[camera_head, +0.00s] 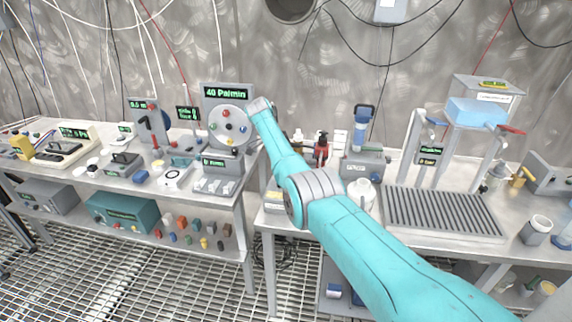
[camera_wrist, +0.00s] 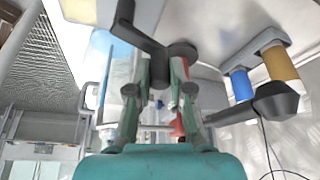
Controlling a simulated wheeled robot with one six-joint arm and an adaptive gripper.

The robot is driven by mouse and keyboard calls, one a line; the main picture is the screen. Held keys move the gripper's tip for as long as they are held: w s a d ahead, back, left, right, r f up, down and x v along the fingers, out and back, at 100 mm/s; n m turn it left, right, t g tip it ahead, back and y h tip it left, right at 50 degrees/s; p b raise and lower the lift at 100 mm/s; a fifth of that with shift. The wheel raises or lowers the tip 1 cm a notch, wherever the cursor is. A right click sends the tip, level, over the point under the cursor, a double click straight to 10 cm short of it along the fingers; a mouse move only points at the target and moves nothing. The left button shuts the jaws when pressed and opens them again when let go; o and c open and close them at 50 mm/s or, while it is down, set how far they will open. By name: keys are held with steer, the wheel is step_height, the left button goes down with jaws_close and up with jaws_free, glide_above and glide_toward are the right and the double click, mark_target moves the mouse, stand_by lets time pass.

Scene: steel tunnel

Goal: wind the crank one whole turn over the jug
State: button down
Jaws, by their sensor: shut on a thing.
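The fingers hide part of the grip. In the head view my arm reaches up and left toward the benches. My gripper and the crank cannot be made out there. A white rounded vessel (camera_head: 362,191) stands on the right bench beside my arm. I cannot tell whether it is the jug.
A grey panel with coloured knobs (camera_head: 229,126) stands on the left bench, near my wrist. A ribbed tray (camera_head: 441,211) and a stand with a blue block (camera_head: 475,111) fill the right bench. In the wrist view, blue (camera_wrist: 241,84) and orange (camera_wrist: 280,63) cylinders sit at right.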

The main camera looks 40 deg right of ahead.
steer(key=c, duration=1)
jaws_free()
steer(key=shift+c, duration=0.2)
steer(key=shift+r, duration=0.1)
steer(key=v, duration=1.2)
